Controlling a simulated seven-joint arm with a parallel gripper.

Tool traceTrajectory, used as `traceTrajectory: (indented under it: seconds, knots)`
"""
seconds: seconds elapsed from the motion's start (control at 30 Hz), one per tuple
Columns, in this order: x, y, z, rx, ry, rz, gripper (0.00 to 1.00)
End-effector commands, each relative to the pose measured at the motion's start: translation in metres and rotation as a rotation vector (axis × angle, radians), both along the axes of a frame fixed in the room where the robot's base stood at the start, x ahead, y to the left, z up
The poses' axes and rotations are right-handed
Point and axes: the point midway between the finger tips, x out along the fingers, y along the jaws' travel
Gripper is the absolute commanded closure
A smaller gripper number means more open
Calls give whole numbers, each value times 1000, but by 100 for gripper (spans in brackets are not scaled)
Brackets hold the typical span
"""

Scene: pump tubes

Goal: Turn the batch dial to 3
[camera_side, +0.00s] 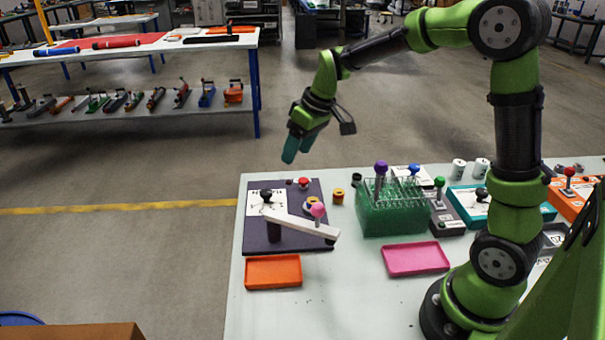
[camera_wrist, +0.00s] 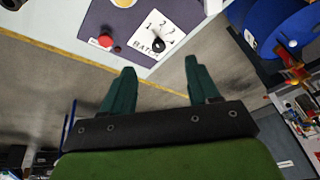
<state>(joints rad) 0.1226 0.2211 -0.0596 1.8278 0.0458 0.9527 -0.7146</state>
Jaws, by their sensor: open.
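The batch dial is a black knob (camera_wrist: 158,45) on a white label card (camera_wrist: 165,24) printed with numbers and the word BATCH. In the side view the black knob (camera_side: 266,193) stands at the back left of the dark purple panel (camera_side: 287,245). Which number the dial points to is too small to tell. My gripper (camera_side: 298,147) is open and empty, high above and behind the panel. In the wrist view its two teal fingers (camera_wrist: 160,68) are apart, with the dial beyond their tips. Nothing touches the dial.
On the panel are a red button (camera_side: 303,182), a yellow ring and a pale lever (camera_side: 290,221) with a pink ball (camera_side: 318,209). An orange tray (camera_side: 273,271) lies in front. A green tube rack (camera_side: 385,218) stands to the right. The air between gripper and panel is clear.

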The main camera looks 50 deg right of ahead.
Motion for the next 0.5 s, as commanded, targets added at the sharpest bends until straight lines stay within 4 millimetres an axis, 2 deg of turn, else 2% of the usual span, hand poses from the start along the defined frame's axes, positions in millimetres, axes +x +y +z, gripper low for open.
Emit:
traceTrajectory:
  seconds: [0.03, 0.13, 0.2, 0.33, 0.5]
  knots:
    - [14, -5, -3, -22, -12, 61, 40]
    - [28, -7, 6, -64, -58, 170, 40]
    - [29, -7, 11, -83, -74, 222, 40]
    - [30, -6, 6, -95, -77, 264, 40]
    - [37, -2, -15, -95, -75, 266, 40]
